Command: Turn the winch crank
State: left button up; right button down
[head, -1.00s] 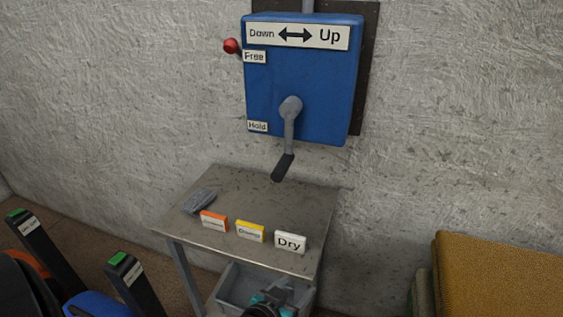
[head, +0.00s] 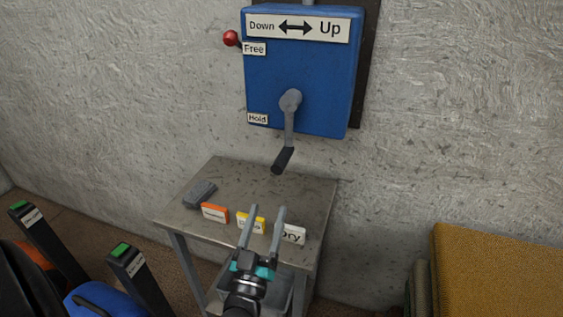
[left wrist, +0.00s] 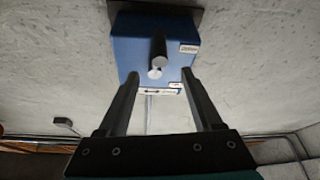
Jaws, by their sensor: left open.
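The winch is a blue box (head: 315,85) on the wall with a "Down/Up" arrow label on top. Its grey crank (head: 290,112) hangs straight down and ends in a black handle (head: 283,160). A red-knobbed lever (head: 231,38) on the box's left side is up by the "Free" label. My left gripper (head: 265,208) is open and empty, below the handle and in front of the small table's labels. In the left wrist view, the crank handle (left wrist: 158,47) shows end-on beyond and between the open fingers (left wrist: 160,80), apart from them. My right gripper is not in view.
A metal table (head: 255,180) stands under the winch, with a grey block (head: 200,194) and orange (head: 215,212), yellow and white label blocks on it. Folded yellow rugs (head: 495,270) lie at right. Posts with green tops (head: 121,250) stand at left.

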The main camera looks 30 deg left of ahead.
aim_at(286, 147)
pick_arm(q)
jog(key=x, duration=1.4)
jog(key=shift+f, duration=0.1)
grip_shut()
dwell(0.9)
